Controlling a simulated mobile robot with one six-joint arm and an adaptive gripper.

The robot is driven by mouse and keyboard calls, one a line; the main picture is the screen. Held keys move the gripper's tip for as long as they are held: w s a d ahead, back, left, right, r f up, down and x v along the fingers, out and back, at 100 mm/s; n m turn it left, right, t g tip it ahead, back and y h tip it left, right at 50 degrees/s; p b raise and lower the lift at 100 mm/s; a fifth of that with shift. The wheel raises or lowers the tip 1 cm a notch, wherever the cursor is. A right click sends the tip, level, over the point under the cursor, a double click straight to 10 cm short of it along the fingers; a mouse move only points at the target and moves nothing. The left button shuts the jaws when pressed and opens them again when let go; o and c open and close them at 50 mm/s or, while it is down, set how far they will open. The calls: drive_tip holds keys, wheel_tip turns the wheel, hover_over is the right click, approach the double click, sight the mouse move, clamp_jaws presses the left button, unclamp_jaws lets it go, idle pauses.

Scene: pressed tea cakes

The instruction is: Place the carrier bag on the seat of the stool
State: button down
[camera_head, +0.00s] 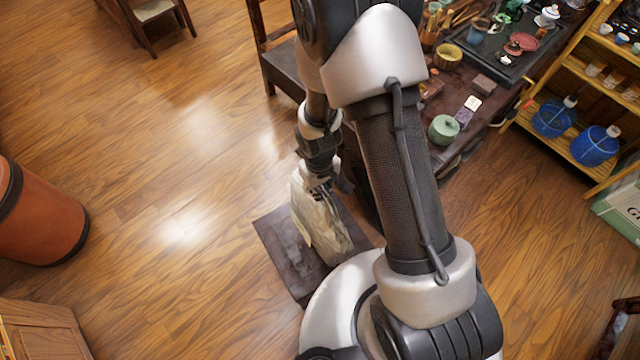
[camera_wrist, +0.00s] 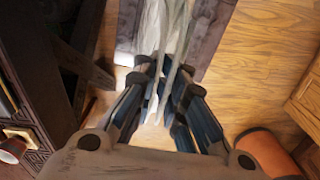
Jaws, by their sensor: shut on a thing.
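The pale, creased carrier bag (camera_head: 318,225) hangs upright below my gripper (camera_head: 319,184) in the head view. My gripper is shut on the bag's top. The stool's dark square seat (camera_head: 272,243) is behind and below the bag, and the bag's lower end overlaps it in the picture. I cannot tell whether the bag touches the seat. My arm hides the seat's right part. In the wrist view the bag (camera_wrist: 167,28) runs up from between the fingers of my gripper (camera_wrist: 160,78), with the dark seat (camera_wrist: 213,32) beyond it.
A shelf with blue containers (camera_head: 594,146) is further right. A large orange-brown drum (camera_head: 38,222) stands at left. Wooden floor left of the stool is clear.

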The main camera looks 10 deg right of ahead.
drive_tip(key=shift+f, duration=0.55)
drive_tip(key=c, duration=1.6)
unclamp_jaws()
drive_tip(key=shift+f, duration=0.1)
drive_tip(key=shift+c, duration=0.2)
